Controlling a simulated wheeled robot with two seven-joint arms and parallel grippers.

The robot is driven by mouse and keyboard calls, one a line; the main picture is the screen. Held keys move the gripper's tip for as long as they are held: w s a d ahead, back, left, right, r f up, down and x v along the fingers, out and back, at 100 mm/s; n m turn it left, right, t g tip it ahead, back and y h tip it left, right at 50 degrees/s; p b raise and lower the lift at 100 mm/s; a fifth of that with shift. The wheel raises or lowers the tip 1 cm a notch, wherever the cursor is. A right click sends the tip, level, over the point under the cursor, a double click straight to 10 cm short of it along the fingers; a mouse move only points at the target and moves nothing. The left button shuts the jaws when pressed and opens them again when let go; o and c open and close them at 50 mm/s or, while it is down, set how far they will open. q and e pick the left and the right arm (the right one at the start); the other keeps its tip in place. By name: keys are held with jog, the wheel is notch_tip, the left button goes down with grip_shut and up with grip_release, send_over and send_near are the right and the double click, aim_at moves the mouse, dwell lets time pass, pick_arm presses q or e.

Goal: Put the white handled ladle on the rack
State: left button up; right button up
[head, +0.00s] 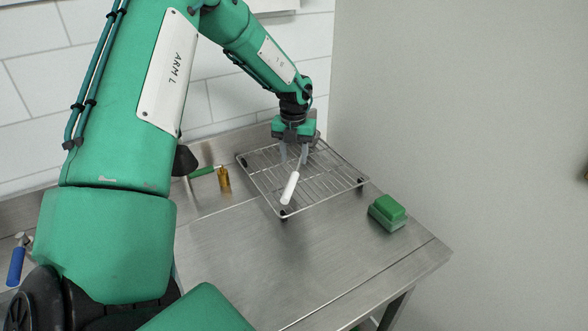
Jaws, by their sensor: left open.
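The white handled ladle (290,188) is at the wire rack (335,182). Its white handle slants over the rack's front left edge, with the end toward the viewer. The ladle's far part is hidden under my left gripper. My left gripper (293,153) points down over the back of the rack, its fingers apart on either side of the ladle's upper end. It is open. I cannot tell whether a finger touches the ladle. My right gripper is not in view.
The rack stands on a steel table (290,262). A green block (387,212) lies right of the rack. A green and amber handled tool (222,179) lies left of it. A blue handled tool (16,266) is at far left. The table front is clear; a grey wall borders the right.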

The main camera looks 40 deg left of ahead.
pick_arm(q)
jog(key=shift+r+b, duration=0.55)
jog(key=shift+r, duration=2.2)
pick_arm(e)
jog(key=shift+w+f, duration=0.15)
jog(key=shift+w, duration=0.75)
